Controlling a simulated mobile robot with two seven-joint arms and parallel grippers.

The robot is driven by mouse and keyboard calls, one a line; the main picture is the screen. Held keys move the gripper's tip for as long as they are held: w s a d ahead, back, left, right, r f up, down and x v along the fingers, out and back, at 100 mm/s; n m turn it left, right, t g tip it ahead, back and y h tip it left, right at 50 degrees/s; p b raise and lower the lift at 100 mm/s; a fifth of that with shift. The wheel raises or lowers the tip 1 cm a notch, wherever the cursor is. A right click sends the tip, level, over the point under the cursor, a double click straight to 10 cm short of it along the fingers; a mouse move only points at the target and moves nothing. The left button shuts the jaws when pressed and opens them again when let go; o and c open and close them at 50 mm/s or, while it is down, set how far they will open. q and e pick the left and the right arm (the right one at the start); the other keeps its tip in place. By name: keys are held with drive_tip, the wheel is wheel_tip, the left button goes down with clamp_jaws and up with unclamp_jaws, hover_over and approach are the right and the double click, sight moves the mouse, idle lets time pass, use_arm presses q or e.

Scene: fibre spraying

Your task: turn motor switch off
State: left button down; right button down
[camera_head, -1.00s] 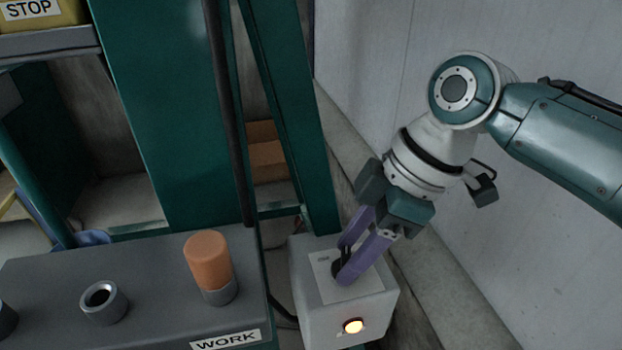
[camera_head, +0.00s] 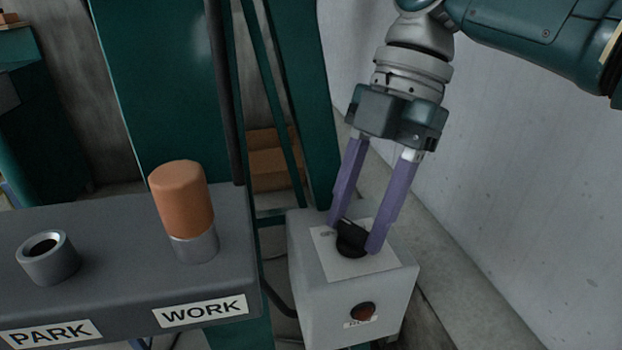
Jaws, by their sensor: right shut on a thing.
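The motor switch is a black rotary knob (camera_head: 352,240) on the white label plate on top of a light grey box (camera_head: 340,300). My right gripper (camera_head: 354,232) comes down from above, its two purple fingers on either side of the knob, shut on it. A round indicator lamp (camera_head: 362,312) on the front face of the box is dark reddish and unlit. My left gripper is not in view.
To the left is a dark grey bench (camera_head: 120,250) with WORK and PARK labels. An orange cylinder (camera_head: 182,200) stands in the WORK holder, and the PARK holder (camera_head: 46,257) is empty. A green frame (camera_head: 155,100) rises behind. A pale wall (camera_head: 520,170) stands at right.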

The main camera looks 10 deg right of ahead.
drive_tip(key=shift+n+b, duration=0.45)
drive_tip(key=shift+n, duration=0.05)
drive_tip(key=shift+c, duration=1.6)
unclamp_jaws()
drive_tip(key=shift+r, duration=0.1)
drive_tip(key=v, duration=0.9)
drive_tip(key=shift+w+r, duration=0.3)
drive_tip(key=shift+r, duration=0.05)
